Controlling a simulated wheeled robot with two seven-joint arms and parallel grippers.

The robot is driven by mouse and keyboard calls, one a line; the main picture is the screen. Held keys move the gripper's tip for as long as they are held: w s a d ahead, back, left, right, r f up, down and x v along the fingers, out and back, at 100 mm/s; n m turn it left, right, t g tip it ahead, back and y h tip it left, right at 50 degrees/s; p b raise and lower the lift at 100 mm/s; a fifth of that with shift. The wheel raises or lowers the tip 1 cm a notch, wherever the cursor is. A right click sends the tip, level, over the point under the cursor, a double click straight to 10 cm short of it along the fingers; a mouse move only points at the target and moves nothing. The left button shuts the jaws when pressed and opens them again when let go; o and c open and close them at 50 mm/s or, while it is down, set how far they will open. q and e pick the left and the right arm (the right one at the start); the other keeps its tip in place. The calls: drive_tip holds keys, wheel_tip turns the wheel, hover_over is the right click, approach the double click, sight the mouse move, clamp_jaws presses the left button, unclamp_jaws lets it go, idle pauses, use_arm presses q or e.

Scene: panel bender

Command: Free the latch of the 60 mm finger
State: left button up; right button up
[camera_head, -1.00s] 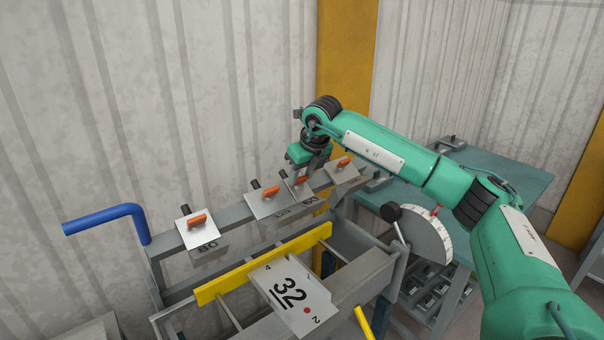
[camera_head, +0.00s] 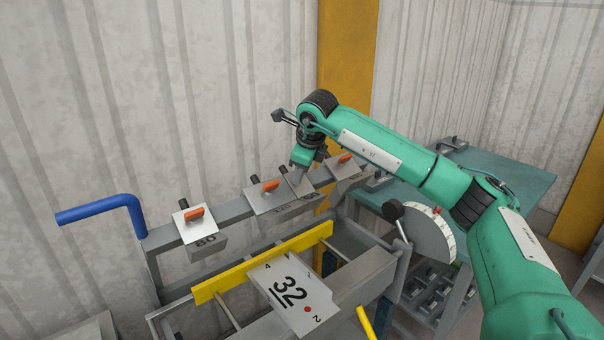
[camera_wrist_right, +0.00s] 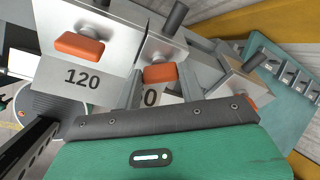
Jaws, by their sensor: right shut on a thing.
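The 60 mm finger (camera_head: 309,196) hangs on the grey beam between the 120 finger (camera_head: 268,205) and another finger further right. Its orange latch (camera_wrist_right: 160,73) shows in the right wrist view, between my gripper's two jaws; it is hidden behind the gripper in the head view. My right gripper (camera_head: 299,174) is down at the top of this finger and shut on the latch; it also shows in the right wrist view (camera_wrist_right: 161,88). The "60" label is partly covered by the gripper there. My left gripper is out of view.
The 120 finger's latch (camera_head: 270,185) is close on the left, and another orange latch (camera_head: 345,158) is close on the right. The 80 finger (camera_head: 207,246) is further left.

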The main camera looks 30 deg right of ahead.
drive_tip(key=n+b, duration=0.1)
drive_tip(key=n, duration=0.1)
drive_tip(key=n+b, duration=0.1)
drive_tip(key=n, duration=0.2)
drive_tip(key=shift+s+a+f+n+t+h, duration=0.1)
drive_tip(key=shift+a+n+t+h, duration=0.05)
drive_tip(key=shift+n+t+h, duration=0.15)
drive_tip(key=n+b, duration=0.1)
drive_tip(key=n, duration=0.3)
drive_tip(key=shift+s+n+t, duration=0.1)
drive_tip(key=shift+n+t, duration=0.3)
drive_tip(key=shift+n, duration=0.3)
drive_tip(key=o, duration=1)
drive_tip(key=shift+s+b, duration=0.1)
drive_tip(key=shift+b, duration=0.25)
drive_tip(key=b+v, duration=0.2)
drive_tip(key=v, duration=1.1)
drive_tip(key=shift+s+a+r+b, duration=0.15)
drive_tip(key=shift+s+r+b, duration=0.05)
drive_tip(key=shift+r+b, duration=0.1)
